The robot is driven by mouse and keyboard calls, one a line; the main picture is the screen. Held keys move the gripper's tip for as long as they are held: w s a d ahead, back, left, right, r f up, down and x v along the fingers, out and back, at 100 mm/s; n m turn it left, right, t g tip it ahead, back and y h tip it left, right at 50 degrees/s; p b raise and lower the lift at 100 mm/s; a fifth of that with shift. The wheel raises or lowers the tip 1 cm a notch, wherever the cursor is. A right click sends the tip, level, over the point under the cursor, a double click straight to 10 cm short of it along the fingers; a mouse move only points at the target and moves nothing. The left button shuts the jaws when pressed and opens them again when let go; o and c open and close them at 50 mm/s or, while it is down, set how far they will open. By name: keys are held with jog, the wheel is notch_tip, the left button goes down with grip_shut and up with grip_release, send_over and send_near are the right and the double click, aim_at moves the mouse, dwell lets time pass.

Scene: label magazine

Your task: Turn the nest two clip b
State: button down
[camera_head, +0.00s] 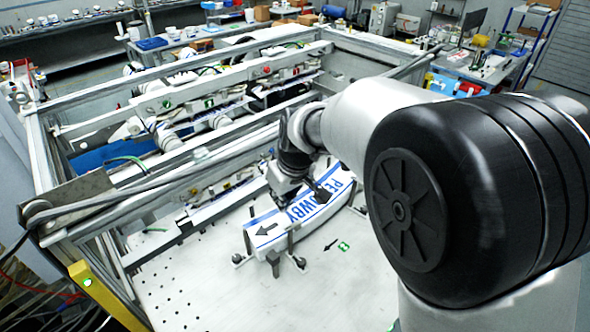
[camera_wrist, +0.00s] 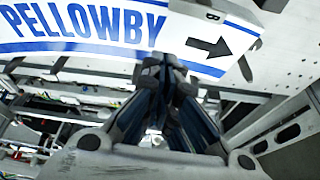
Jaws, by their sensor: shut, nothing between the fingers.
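A white curved sign panel (camera_head: 262,240) with blue edges and the word PELLOWBY lies on the white table, with a black arrow at its left end. A green 2 mark (camera_head: 343,246) and a small black arrow are on the table beside it. In the wrist view the sign (camera_wrist: 110,30) runs across the top; a plate marked B (camera_wrist: 212,15) meets its upper edge. A thin dark piece (camera_wrist: 245,68) crosses the sign's end near the arrow; I cannot tell whether it is clip b. My gripper (camera_head: 322,192) is shut and empty over the sign, its fingertips (camera_wrist: 168,66) near the lower edge.
Posts with round feet (camera_head: 273,262) stand at the sign's left end. An aluminium frame (camera_head: 120,205) with rails and cables borders the table behind and left. The perforated table front (camera_head: 200,290) is clear. Workbenches stand farther back.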

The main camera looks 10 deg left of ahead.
jog(key=s+d, duration=0.2)
jog(key=d, duration=0.1)
jog(key=shift+s+d+f, duration=0.1)
jog(key=shift+s, duration=0.25)
jog(key=shift+w, duration=0.1)
